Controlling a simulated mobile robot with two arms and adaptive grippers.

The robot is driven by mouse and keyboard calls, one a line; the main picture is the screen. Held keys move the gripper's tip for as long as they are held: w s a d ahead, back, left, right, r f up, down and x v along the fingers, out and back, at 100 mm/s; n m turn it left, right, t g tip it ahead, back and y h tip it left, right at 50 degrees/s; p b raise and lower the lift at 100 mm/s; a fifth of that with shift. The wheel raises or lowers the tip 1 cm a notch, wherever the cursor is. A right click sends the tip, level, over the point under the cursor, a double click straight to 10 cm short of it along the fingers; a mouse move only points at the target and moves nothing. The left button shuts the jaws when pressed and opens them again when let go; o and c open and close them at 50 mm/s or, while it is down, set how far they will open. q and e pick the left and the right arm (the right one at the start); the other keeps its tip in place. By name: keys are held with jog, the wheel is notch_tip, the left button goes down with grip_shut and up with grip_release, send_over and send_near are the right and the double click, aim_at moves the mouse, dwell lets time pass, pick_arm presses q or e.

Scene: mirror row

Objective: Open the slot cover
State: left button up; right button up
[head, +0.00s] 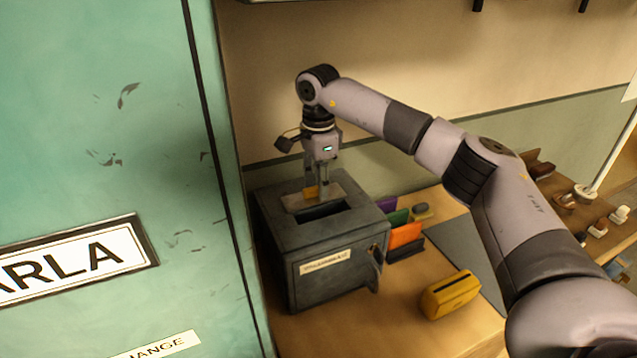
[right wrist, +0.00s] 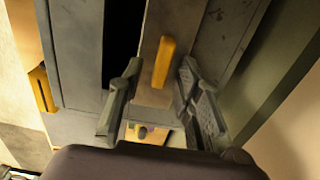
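A dark grey metal box (head: 330,240) stands on the wooden desk, with a pale label on its front. On its top lies the slot cover (head: 292,203), a lighter plate with a yellow tab (right wrist: 164,62). The dark slot opening (head: 322,211) shows beside the plate, so at least part of the slot is uncovered. My right gripper (head: 318,192) points down over the cover. In the right wrist view its two fingers stand apart on either side of the yellow tab, with visible gaps. My left gripper is out of view.
A teal locker (head: 100,150) with name plates stands close to the box's left. Purple, green and orange folders (head: 405,234) stand to its right. A yellow case (head: 451,293) lies on the desk (head: 390,325), near a dark grey mat (head: 462,245). Stamps (head: 598,229) sit far right.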

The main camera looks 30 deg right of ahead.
notch_tip(320, 180, up, 12)
dwell(0.6)
dwell(0.5)
